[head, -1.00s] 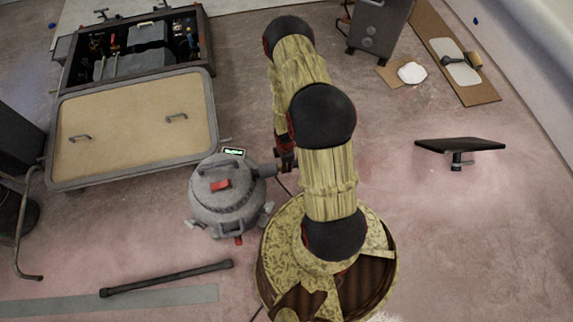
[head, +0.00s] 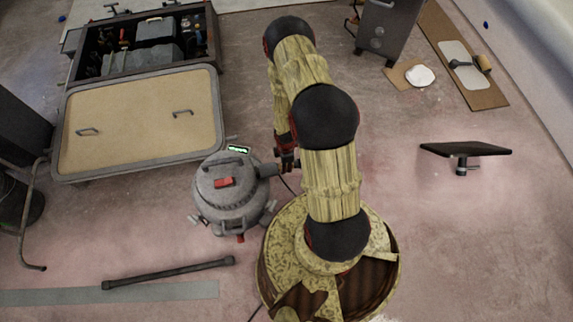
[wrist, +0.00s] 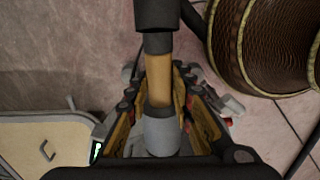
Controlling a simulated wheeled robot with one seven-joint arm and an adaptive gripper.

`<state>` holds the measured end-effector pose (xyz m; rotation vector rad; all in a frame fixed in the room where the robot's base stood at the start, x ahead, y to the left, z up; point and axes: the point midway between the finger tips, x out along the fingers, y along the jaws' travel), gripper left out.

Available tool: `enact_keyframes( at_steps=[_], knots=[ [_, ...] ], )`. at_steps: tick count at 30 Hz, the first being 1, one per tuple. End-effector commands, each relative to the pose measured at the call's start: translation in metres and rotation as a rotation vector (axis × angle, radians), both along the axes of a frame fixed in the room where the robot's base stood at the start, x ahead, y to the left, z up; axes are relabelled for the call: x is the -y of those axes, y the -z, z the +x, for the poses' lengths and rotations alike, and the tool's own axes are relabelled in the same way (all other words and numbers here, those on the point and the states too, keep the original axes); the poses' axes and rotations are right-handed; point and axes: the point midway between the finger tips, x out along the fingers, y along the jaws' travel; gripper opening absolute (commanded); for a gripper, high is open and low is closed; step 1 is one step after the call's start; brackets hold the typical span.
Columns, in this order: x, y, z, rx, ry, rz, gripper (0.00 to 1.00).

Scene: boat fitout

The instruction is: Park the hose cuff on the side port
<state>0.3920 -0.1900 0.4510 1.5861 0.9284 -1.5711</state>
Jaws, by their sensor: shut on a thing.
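The grey round vacuum (head: 232,205) stands on the floor left of my base, with a red latch on its lid. A stubby grey side port (head: 267,170) points right from its upper side. My gripper (wrist: 160,80) is shut on the hose cuff (wrist: 158,84), a tube with a tan middle between the fingers. A wide dark section joins it at the top, and a grey cylinder (wrist: 161,132) shows at the lower end. In the head view my gripper (head: 287,160) is right beside the port. My arm hides the cuff there, so I cannot tell whether cuff and port touch.
A tan hatch panel (head: 140,122) and an open equipment box (head: 145,42) lie behind the vacuum. A dark bar (head: 168,273) lies in front. A grey cabinet (head: 381,30) and black-topped stand (head: 466,150) are right. Floor between stand and base is clear.

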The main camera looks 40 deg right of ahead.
Motion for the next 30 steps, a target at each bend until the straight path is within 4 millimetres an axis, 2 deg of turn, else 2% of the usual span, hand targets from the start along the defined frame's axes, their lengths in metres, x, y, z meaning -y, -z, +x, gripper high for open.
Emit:
enact_keyframes(
  at_steps=[7,8,18,30],
  knots=[
    [-0.0018,0.0002,0.0013,0.004,-0.005,0.000,0.00],
    [-0.0018,0.0002,0.0015,0.004,-0.005,0.000,0.24],
    [-0.0009,0.0001,0.0009,0.002,-0.003,0.000,0.43],
    [-0.0003,-0.0046,0.0010,0.002,-0.002,0.000,0.44]
  ],
)
